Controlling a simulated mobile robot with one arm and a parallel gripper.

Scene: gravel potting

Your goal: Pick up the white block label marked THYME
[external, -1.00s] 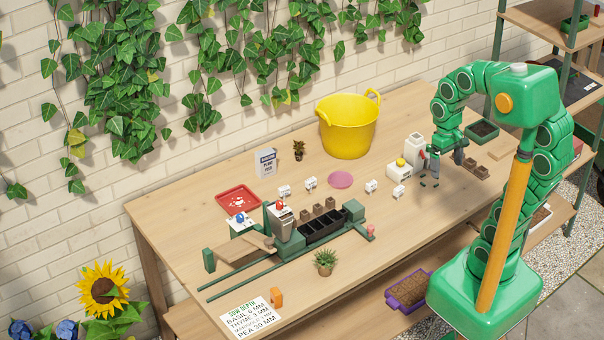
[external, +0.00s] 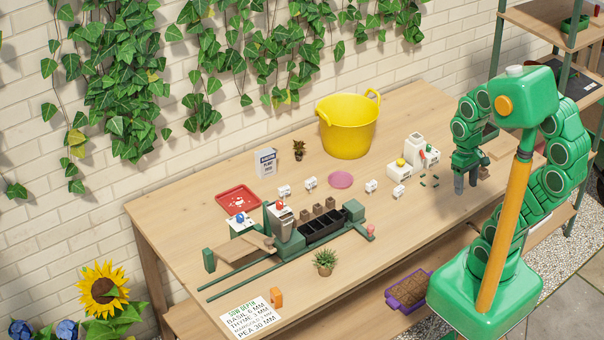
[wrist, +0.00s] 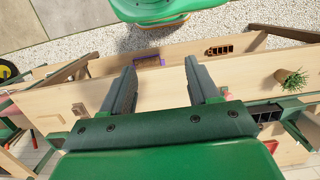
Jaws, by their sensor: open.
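Several small white block labels stand on the table: one at left (external: 284,190), one beside it (external: 310,183), one right of the pink disc (external: 371,186) and one further right (external: 398,190). Their markings are too small to read, so I cannot tell which says THYME. My gripper (external: 466,184) hangs fingers down over the right part of the table, right of all these blocks, open and empty. In the wrist view my gripper (wrist: 160,76) has its two fingers wide apart with nothing between them; I make out no white block there.
A yellow tub (external: 348,125) is at the back. A potted plant (external: 325,261) and black tray (external: 318,232) stand left. The front right tabletop is mostly clear.

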